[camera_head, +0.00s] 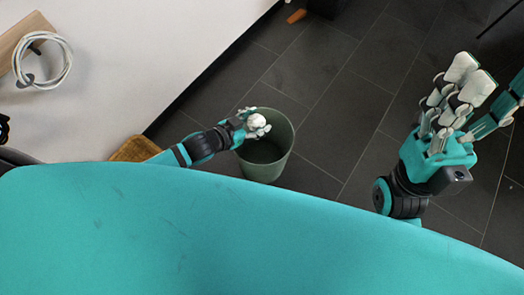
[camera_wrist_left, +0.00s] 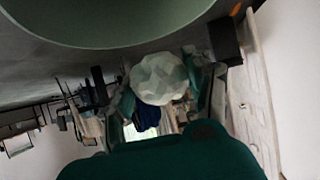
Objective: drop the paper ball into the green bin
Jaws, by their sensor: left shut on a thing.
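The paper ball (camera_head: 257,121) is white and crumpled. My left gripper (camera_head: 254,126) is shut on it and holds it over the far-left part of the green bin's opening in the head view. The green bin (camera_head: 264,172) stands on the floor; its dark inside shows below the ball. In the left wrist view the ball (camera_wrist_left: 160,78) sits between the fingers, and the pale green bin (camera_wrist_left: 110,25) fills the top edge. The ball's exact height relative to the rim cannot be told. My right gripper (camera_head: 470,95) is at the right with fingers extended, open and empty.
A white surface at the left has a coiled white cable (camera_head: 42,62) hanging by a wooden piece (camera_head: 22,38). A brown wooden object (camera_head: 133,149) is beside my left arm. A small orange object (camera_head: 296,16) lies far back. Dark tiled floor (camera_head: 340,110) is clear right of the bin.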

